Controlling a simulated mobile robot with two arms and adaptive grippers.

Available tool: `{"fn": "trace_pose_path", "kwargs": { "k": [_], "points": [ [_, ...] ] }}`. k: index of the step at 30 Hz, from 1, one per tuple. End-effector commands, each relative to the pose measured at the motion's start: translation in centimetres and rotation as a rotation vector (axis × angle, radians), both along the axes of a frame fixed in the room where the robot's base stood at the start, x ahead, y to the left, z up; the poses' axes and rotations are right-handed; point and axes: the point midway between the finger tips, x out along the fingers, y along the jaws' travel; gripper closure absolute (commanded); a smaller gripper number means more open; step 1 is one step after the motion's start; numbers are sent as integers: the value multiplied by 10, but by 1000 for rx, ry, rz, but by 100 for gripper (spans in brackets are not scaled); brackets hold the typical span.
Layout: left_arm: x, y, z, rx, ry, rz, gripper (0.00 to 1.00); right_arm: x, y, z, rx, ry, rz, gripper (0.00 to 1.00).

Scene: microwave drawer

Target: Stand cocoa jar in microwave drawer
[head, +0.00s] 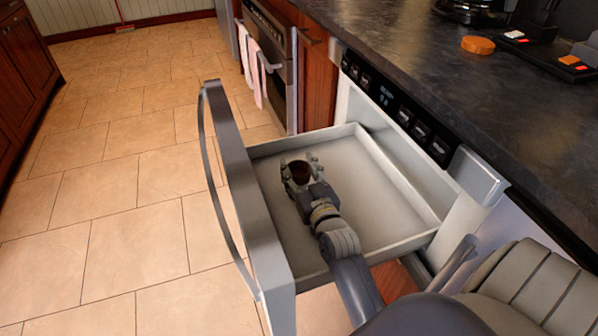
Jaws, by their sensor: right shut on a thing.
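The microwave drawer (388,218) is pulled open, its pale tray inside and its steel front with a long curved handle facing the floor side. My right gripper (297,172) reaches down over the tray, its fingers closed around the cocoa jar (299,168). Only the jar's dark brown round top shows between the fingers, and it looks upright. The jar is over the left part of the tray, near the drawer front. Its base is hidden, so I cannot tell whether it touches the tray floor. My left gripper is not in view.
The dark countertop (420,60) runs along the right, with an orange disc (478,45) and a dark tray of small items (560,62) on it. An oven with hanging towels (255,70) stands beyond the drawer. The tiled floor at left is clear.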

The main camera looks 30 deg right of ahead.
Motion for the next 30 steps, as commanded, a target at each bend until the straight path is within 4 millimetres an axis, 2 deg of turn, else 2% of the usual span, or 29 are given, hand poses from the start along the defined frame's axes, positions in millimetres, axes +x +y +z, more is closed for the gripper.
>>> {"fn": "trace_pose_path", "kwargs": {
  "k": [10, 11, 13, 25, 30],
  "points": [
    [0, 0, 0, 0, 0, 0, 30, 0, 0, -2, 0, -2, 0, 97],
    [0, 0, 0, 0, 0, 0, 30, 0, 0, -3, 0, 0, 1, 51],
    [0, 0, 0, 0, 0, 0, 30, 0, 0, -3, 0, 0, 0, 36],
    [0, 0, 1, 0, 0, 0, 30, 0, 0, 1, 0, -2, 0, 34],
    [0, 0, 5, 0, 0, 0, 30, -19, 5, 0, 1, 3, 1, 34]
  ]
}}
